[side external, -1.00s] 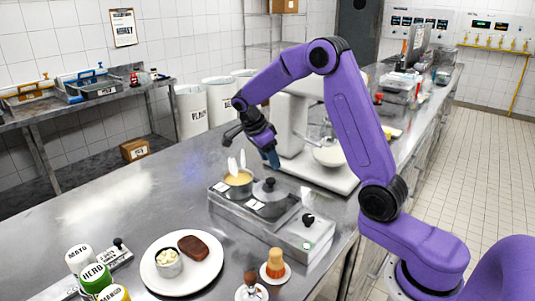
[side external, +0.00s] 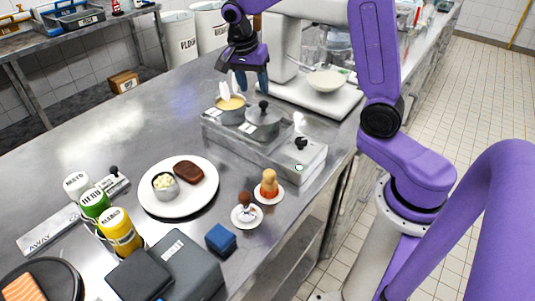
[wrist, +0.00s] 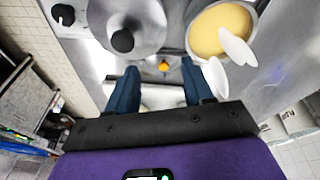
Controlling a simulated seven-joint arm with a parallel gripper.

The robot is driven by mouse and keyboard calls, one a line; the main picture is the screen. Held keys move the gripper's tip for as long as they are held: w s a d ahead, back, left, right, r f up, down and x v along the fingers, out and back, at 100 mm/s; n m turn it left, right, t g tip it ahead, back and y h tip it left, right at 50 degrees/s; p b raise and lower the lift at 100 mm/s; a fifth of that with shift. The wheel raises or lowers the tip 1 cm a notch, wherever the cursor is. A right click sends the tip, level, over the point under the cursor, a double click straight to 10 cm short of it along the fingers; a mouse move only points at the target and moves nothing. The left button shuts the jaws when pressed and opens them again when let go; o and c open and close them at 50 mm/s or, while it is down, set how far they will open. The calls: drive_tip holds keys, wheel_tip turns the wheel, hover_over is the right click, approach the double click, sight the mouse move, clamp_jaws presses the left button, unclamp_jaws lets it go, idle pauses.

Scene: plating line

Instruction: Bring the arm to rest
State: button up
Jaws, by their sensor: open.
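My gripper (side external: 252,80) hangs just above and behind the two-pot warmer, pointing down. In the wrist view my gripper (wrist: 158,88) shows its two blue fingers spread apart with nothing between them. A lidded pot (side external: 263,122) with a black knob stands in the warmer, and it also shows in the wrist view (wrist: 138,28). Beside it is an open pot of yellow sauce (side external: 231,103) with white utensil handles sticking out, which also shows in the wrist view (wrist: 217,32). The upper part of my arm is cut off by the top edge.
The steel warmer (side external: 300,163) has a black knob. A white plate (side external: 183,208) holds a brown patty and a small cup. Labelled bottles (side external: 120,230), grey boxes (side external: 190,268) and a blue block (side external: 220,238) stand in front. A white mixer (side external: 285,45) stands behind.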

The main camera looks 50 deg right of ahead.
drive_tip(key=s+a+n, duration=0.1)
drive_tip(key=s+n, duration=0.1)
drive_tip(key=s+a+n, duration=0.2)
drive_tip(key=s+a+n+y, duration=0.1)
drive_tip(key=s+a+n, duration=0.1)
drive_tip(key=n, duration=0.1)
drive_tip(key=shift+a+r+t, duration=0.25)
drive_tip(key=shift+r+t, duration=0.05)
drive_tip(key=s+a+f+n+y, duration=0.1)
drive_tip(key=s+n, duration=0.9)
drive_tip(key=s, duration=0.1)
drive_tip(key=s+a+f+n+y, duration=0.1)
drive_tip(key=s+a+n, duration=0.1)
drive_tip(key=s+n, duration=0.8)
drive_tip(key=shift+s, duration=1.05)
